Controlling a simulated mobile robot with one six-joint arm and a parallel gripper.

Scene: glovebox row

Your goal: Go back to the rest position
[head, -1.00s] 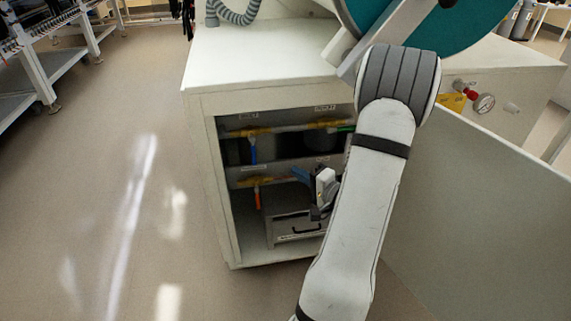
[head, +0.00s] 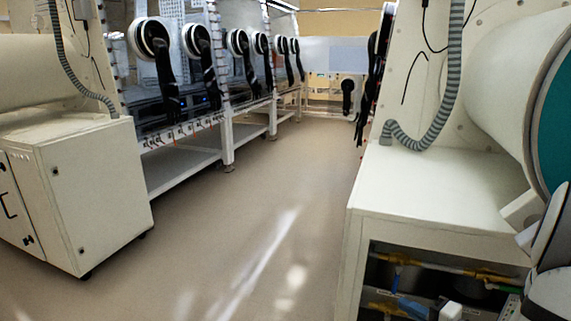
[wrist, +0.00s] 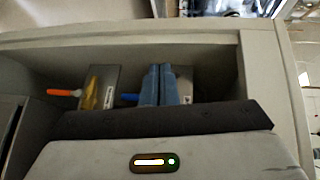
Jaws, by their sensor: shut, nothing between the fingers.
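My gripper (wrist: 161,86) shows in the wrist view as two blue fingers lying side by side, shut with nothing between them. It points into the open base cabinet (head: 430,190), which stands at the right in the head view. In the wrist view a valve with an orange handle (wrist: 62,92) is left of the fingers, and a blue handle (wrist: 129,97) shows just beside them. In the head view only a small blue part of my gripper shows at the bottom edge; my arm is mostly cut off at the lower right.
Yellow valves (head: 397,258) on a pipe run across the cabinet opening. A closed white cabinet (head: 90,190) stands at the left. A row of gloveboxes with black gloves (head: 168,90) runs along the back left. The floor (head: 245,215) between them is clear.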

